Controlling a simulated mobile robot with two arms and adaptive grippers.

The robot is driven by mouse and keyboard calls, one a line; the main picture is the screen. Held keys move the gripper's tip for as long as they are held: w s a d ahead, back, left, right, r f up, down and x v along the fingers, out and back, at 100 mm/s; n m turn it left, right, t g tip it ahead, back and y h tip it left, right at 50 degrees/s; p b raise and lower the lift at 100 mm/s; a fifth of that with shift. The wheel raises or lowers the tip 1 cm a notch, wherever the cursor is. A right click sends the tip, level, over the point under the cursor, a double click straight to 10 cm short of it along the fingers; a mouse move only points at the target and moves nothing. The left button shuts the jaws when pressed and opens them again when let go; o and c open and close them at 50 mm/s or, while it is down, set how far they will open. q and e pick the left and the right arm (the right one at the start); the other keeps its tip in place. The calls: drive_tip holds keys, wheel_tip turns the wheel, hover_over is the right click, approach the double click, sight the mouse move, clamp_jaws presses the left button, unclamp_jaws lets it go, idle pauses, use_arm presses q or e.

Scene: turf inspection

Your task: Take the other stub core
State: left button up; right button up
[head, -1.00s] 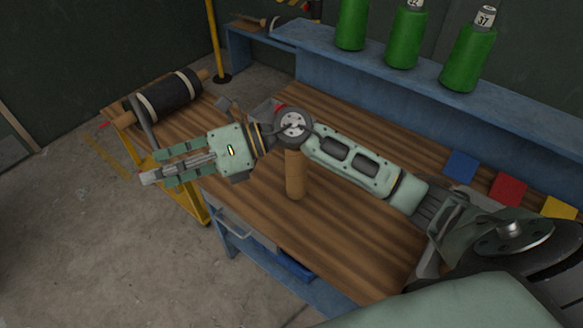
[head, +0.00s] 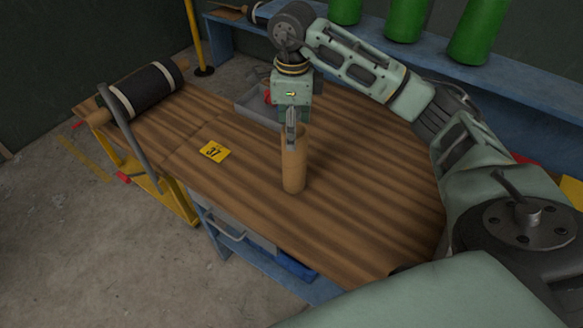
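A brown cylindrical core (head: 294,172) stands upright on the wooden bench top. My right arm comes in from the right and reaches over the bench. Its gripper (head: 291,138) points straight down at the top of the core, with a grey finger overlapping the core's upper end in the picture. The fingers are seen edge-on, so I cannot tell whether they are around the core, touching it, or closed. My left gripper is out of view. No second loose core is clearly visible.
A black roll (head: 148,94) lies on the bench's left end. A yellow card (head: 214,151) marked 37 lies left of the core. A grey tray (head: 257,104) sits behind the gripper. Green bottles (head: 405,18) stand on the blue shelf (head: 375,47). The bench front right is clear.

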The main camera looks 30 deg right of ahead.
sight(294, 160)
drive_tip(key=shift+s+f+p, duration=0.15)
drive_tip(key=shift+f+p, duration=0.15)
drive_tip(key=shift+f, duration=0.4)
drive_tip(key=f+p, duration=0.1)
drive_tip(key=f, duration=0.2)
drive_tip(key=f+p, duration=0.1)
drive_tip(key=f, duration=0.1)
drive_tip(key=shift+d+f+p, duration=0.25)
drive_tip(key=shift+p, duration=0.05)
drive_tip(key=shift+f, duration=0.45)
clamp_jaws()
